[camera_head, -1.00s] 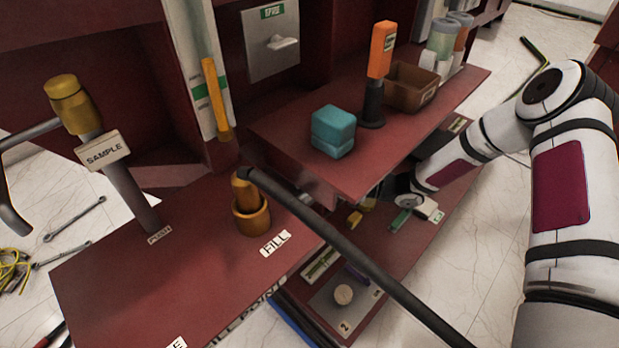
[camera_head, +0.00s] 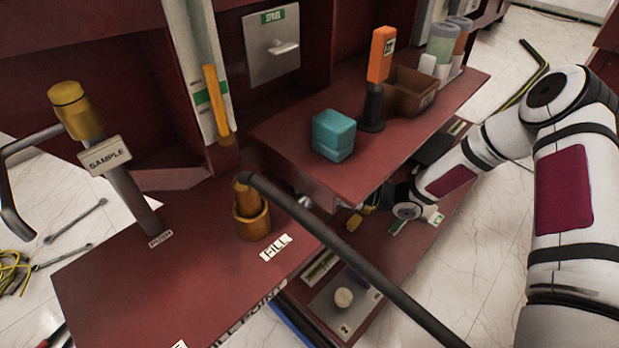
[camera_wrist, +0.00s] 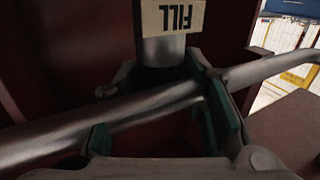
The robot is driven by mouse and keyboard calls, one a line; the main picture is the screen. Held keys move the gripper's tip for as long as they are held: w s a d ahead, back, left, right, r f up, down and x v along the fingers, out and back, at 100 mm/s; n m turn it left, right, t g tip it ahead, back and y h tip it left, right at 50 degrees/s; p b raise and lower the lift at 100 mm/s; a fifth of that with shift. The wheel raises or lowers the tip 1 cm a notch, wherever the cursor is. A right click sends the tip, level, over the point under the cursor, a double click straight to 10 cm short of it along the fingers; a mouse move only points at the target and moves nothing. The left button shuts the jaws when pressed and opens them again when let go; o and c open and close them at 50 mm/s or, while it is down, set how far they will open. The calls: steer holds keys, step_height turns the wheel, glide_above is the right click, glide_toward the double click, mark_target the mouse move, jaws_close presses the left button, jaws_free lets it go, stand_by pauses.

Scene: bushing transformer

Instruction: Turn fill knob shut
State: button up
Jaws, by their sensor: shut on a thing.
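In the wrist view, a tan FILL tag (camera_wrist: 172,16) hangs upside down in the picture on a thick grey stem (camera_wrist: 165,48). A long grey bar handle (camera_wrist: 50,137) crosses in front of the stem, sloping up to the right. My gripper (camera_wrist: 158,92), with green pads, is shut on this fill knob where the bar meets the stem. In the head view my arm reaches below the upper red shelf; the knob and fingertips are hidden there. A FILL label (camera_head: 276,248) lies on the bench beside a brass fitting (camera_head: 251,217).
The upper shelf (camera_head: 290,140) carries a teal block (camera_head: 333,136), an orange-handled tool (camera_head: 380,55) and a brown box (camera_head: 410,92). A SAMPLE valve (camera_head: 108,153) stands at left.

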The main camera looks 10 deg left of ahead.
steer(key=m+t+h, duration=0.2)
steer(key=m+t, duration=0.1)
steer(key=t, duration=0.1)
steer(key=m+t+h+p, duration=0.1)
steer(key=m+t+h, duration=0.1)
steer(key=m+t, duration=0.1)
steer(key=shift+s+a+t, duration=0.1)
steer(key=shift+t, duration=0.6)
steer(key=shift+m+t+h+p, duration=1)
steer(key=shift+m+t+h, duration=0.9)
steer(key=shift+h, duration=0.4)
steer(key=o, duration=1.2)
steer(key=shift+c, duration=0.2)
steer(key=v, duration=1.2)
